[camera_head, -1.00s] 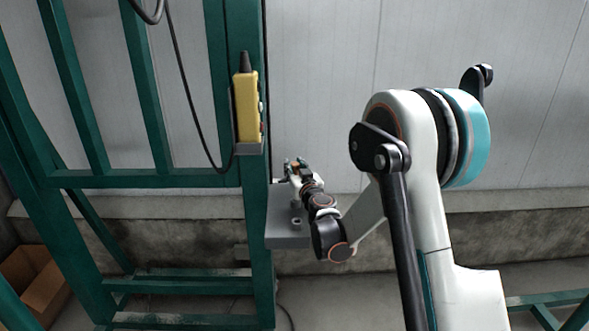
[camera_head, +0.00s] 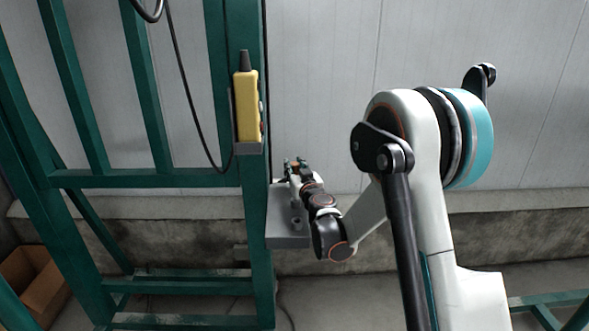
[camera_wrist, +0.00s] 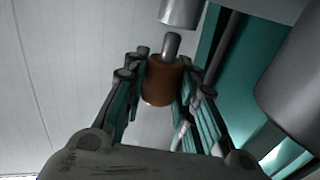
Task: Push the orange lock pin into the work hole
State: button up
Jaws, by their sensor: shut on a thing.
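In the wrist view, the orange-brown lock pin (camera_wrist: 160,84) sits between the fingers of my gripper (camera_wrist: 162,88), which is shut on its body. A grey metal shaft (camera_wrist: 172,45) stands out from its far end. The shaft points at a grey metal cylinder (camera_wrist: 182,10) at the top edge; I cannot tell whether they touch. The work hole itself does not show clearly. In the head view, my gripper (camera_head: 294,170) is small, just right of a green post and over a grey plate (camera_head: 288,241). The pin is too small to make out there.
A green steel frame (camera_head: 258,215) rises beside the plate. A yellow pendant (camera_head: 245,107) with a cable hangs on it. A large grey cylinder (camera_wrist: 300,75) is close on the right in the wrist view. A brown box (camera_head: 38,280) is on the floor at far left.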

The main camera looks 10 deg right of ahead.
jog(key=shift+f, duration=0.3)
jog(key=shift+r, duration=0.1)
jog(key=shift+r, duration=0.2)
dwell(0.3)
jog(key=shift+f+b, duration=0.15)
jog(key=shift+b, duration=0.3)
dwell(1.8)
dwell(0.6)
dwell(0.9)
jog(key=shift+s+f, duration=0.1)
jog(key=shift+f, duration=0.2)
dwell(0.6)
jog(key=shift+r, duration=0.15)
